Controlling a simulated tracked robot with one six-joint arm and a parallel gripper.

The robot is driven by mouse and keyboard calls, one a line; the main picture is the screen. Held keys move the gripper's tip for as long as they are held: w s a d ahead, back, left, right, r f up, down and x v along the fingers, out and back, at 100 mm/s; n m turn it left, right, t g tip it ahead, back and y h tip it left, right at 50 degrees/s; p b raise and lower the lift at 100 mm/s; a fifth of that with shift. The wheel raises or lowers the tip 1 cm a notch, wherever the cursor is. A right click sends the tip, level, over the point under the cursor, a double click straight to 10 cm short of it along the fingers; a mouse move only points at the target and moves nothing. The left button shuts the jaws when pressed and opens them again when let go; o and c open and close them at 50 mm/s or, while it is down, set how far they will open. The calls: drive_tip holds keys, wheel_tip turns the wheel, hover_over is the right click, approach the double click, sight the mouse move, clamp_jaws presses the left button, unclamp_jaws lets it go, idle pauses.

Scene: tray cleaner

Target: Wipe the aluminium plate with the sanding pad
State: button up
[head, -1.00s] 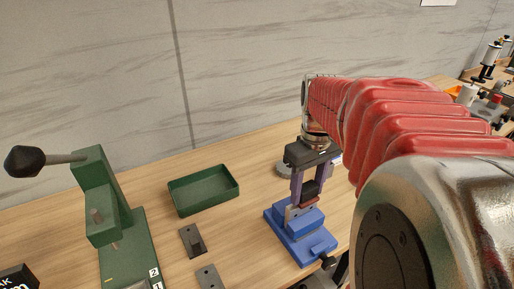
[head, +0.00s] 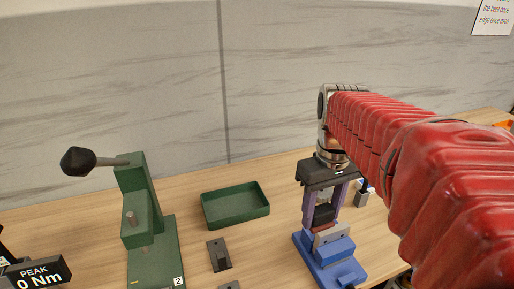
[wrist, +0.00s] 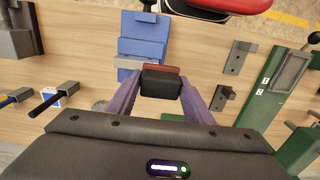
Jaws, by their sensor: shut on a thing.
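My gripper (head: 322,212) is shut on the sanding pad, a dark block with a reddish-brown face. The pad (wrist: 161,83) sits between the purple fingers in the wrist view. A grey plate (head: 331,235), which looks like the aluminium plate, stands in a blue vise (head: 332,266) just below and beside the pad in the head view. In the wrist view the blue vise (wrist: 143,28) lies beyond the pad, and only a thin grey strip of the plate (wrist: 127,63) shows, partly hidden. I cannot tell whether pad and plate touch.
A green tray (head: 236,213) stands left of the vise, empty. A green lever press (head: 150,230) stands further left. A dark bracket (head: 219,257) lies between them. A dark-handled tool (wrist: 53,97) lies at left in the wrist view.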

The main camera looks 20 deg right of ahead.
drive_tip(key=shift+r, duration=2.1)
drive_tip(key=shift+f, duration=0.15)
